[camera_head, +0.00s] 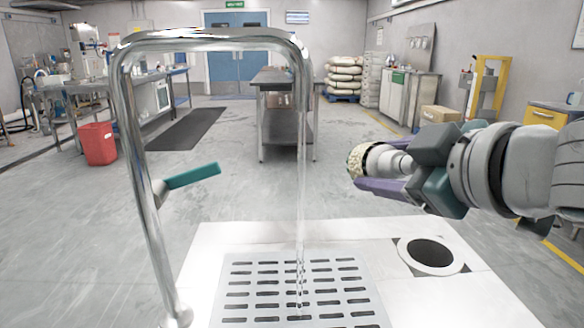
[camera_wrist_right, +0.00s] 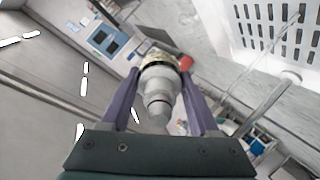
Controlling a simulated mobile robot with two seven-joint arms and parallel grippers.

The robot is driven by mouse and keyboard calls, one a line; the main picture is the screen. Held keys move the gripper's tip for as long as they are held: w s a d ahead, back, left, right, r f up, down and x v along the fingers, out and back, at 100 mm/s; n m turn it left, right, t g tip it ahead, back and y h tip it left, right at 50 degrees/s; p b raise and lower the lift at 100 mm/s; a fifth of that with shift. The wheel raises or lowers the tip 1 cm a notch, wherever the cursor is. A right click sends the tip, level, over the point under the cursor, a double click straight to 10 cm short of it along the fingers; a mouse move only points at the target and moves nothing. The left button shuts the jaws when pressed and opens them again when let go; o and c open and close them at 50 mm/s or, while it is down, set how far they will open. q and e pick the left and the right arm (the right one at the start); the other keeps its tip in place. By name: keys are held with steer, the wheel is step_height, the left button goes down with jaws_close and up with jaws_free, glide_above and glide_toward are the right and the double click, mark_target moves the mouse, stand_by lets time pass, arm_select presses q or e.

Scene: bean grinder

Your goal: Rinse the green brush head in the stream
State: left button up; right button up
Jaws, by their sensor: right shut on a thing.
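My right gripper (camera_head: 364,172) is shut on a brush (camera_head: 394,163) with a grey-white body, a dark band and a round cream bristle head (camera_head: 356,162); I see no clear green on it. The head points left, toward the stream, with a gap between them. In the right wrist view the purple fingers (camera_wrist_right: 158,82) flank the brush body (camera_wrist_right: 159,86). A thin clear water stream (camera_head: 301,170) falls from the chrome faucet (camera_head: 210,40) onto the slotted drain grate (camera_head: 238,284). My left gripper is not in view.
The faucet's teal lever (camera_head: 192,176) sticks out to the right of its upright pipe. A round dark hole with a white rim (camera_head: 430,243) is in the white counter (camera_head: 215,240), right of the grate. Open floor and metal tables (camera_head: 287,80) lie beyond.

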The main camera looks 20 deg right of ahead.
steer(key=shift+a, duration=0.7)
steer(key=a, duration=0.8)
steer(key=shift+a+b, duration=0.3)
steer(key=shift+s, duration=0.15)
stand_by(0.4)
stand_by(0.8)
